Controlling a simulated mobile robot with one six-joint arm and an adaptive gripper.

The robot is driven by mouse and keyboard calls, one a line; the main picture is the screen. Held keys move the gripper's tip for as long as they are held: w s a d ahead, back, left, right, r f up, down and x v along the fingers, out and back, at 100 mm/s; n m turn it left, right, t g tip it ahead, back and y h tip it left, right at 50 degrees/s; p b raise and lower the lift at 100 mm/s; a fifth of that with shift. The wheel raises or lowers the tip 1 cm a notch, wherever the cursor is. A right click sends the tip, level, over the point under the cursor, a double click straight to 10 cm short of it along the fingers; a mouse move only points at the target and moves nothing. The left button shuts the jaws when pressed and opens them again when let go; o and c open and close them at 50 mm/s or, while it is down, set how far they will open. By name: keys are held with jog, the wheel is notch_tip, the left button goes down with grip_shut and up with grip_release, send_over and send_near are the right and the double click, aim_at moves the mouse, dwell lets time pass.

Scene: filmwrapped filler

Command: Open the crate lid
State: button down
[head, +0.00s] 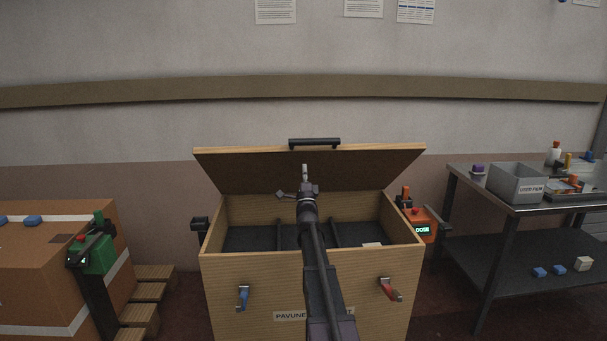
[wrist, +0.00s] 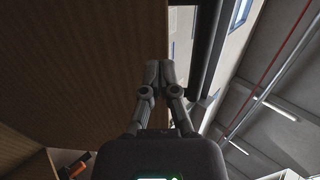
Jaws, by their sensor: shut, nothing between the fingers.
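The wooden crate (head: 230,275) stands ahead in the head view with its lid (head: 240,171) raised and tilted back, showing its brown underside. A black handle (head: 315,143) sits on the lid's upper edge. My gripper (head: 305,170) is in front of the lid's underside, below the handle. In the wrist view my gripper (wrist: 161,66) is shut and empty, its fingertips together near the lid's edge, with the lid's underside (wrist: 75,70) filling the left. I cannot tell whether the fingers touch the lid. A blue latch (head: 242,297) and a red latch (head: 388,289) are on the crate's front.
A brown carton (head: 40,270) with a green device (head: 95,253) and wooden steps (head: 150,290) stands left. An orange device (head: 421,226) sits by the crate's right side. A metal table (head: 520,207) with a grey bin (head: 516,184) stands right. A wall is behind.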

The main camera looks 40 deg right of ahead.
aim_at(304, 152)
jog(key=shift+p+x, duration=2.35)
jog(key=shift+x, duration=1.45)
